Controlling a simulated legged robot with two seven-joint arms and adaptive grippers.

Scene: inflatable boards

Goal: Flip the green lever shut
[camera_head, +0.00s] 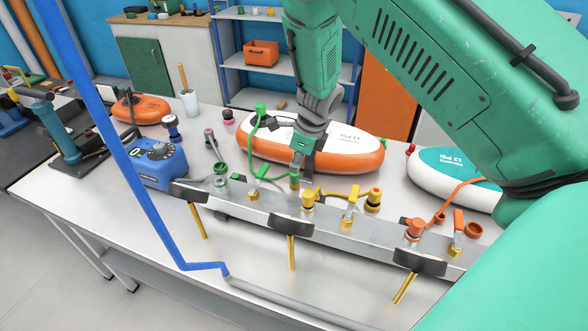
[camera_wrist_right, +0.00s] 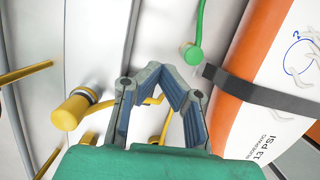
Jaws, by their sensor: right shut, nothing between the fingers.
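My right gripper (camera_head: 300,162) reaches down over the metal manifold bar (camera_head: 262,201), close to its back edge. Its fingers are shut and empty, and their tips meet in the right wrist view (camera_wrist_right: 157,72). A green fitting (camera_head: 220,170) stands at the left end of the bar, left of the gripper. A green hose (camera_head: 254,130) curves down to the bar beside the fingers. The hose's green end (camera_wrist_right: 193,55) shows in the right wrist view, apart from the fingers. My left gripper is not in view.
Yellow fittings (camera_head: 308,200) and orange fittings (camera_head: 415,228) stand along the bar to the right. An orange and white inflatable board (camera_head: 345,155) lies behind the gripper. A blue gauge box (camera_head: 155,163) sits at left. A blue bar (camera_head: 110,130) crosses the left foreground.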

